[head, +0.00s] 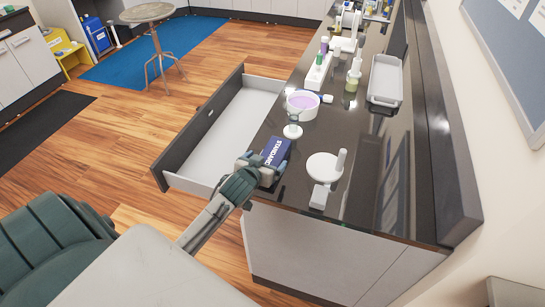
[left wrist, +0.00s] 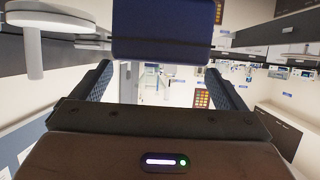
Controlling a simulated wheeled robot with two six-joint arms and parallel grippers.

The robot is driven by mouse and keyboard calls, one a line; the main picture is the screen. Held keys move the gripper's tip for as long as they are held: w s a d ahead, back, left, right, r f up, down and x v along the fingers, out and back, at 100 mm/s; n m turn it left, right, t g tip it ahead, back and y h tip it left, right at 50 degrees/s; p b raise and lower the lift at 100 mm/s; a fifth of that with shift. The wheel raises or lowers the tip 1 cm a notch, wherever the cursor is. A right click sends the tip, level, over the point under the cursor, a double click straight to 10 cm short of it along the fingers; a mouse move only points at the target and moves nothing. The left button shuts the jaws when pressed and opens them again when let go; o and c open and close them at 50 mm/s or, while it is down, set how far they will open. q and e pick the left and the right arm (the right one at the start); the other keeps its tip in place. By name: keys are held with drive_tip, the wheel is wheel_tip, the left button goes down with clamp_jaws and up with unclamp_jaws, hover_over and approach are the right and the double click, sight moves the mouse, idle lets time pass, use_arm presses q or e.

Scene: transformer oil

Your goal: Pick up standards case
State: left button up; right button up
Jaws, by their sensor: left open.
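The standards case (head: 277,151) is a dark blue box with white lettering, near the front edge of the black countertop beside the open drawer. My left gripper (head: 264,166) is at the case, its fingers open on either side of the near end. In the left wrist view the blue case (left wrist: 163,32) is ahead, in line with the gap between the open fingers (left wrist: 160,84). A gap shows between the case and each finger there. Whether they touch in the head view is hard to tell. My right gripper is not in view.
A white round-topped device (head: 324,167) stands right of the case. A small white stand (head: 293,130) and a bowl of purple liquid (head: 302,102) are behind it. The open drawer (head: 225,130) juts out left. A grey tray (head: 385,80) lies farther back.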

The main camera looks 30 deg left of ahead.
sight(271, 157)
use_arm(q)
drive_tip(key=p+x, duration=0.1)
drive_tip(key=x, duration=0.2)
drive_tip(key=shift+d+f, duration=0.1)
drive_tip(key=shift+d, duration=0.05)
drive_tip(key=shift+w+f, duration=0.25)
drive_tip(key=shift+w, duration=0.05)
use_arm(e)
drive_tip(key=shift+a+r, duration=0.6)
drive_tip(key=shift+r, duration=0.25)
use_arm(q)
drive_tip(key=c, duration=1.4)
drive_tip(key=shift+r, duration=0.1)
drive_tip(key=shift+c, duration=0.5)
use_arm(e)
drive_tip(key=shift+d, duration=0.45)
use_arm(q)
drive_tip(key=shift+r, duration=0.1)
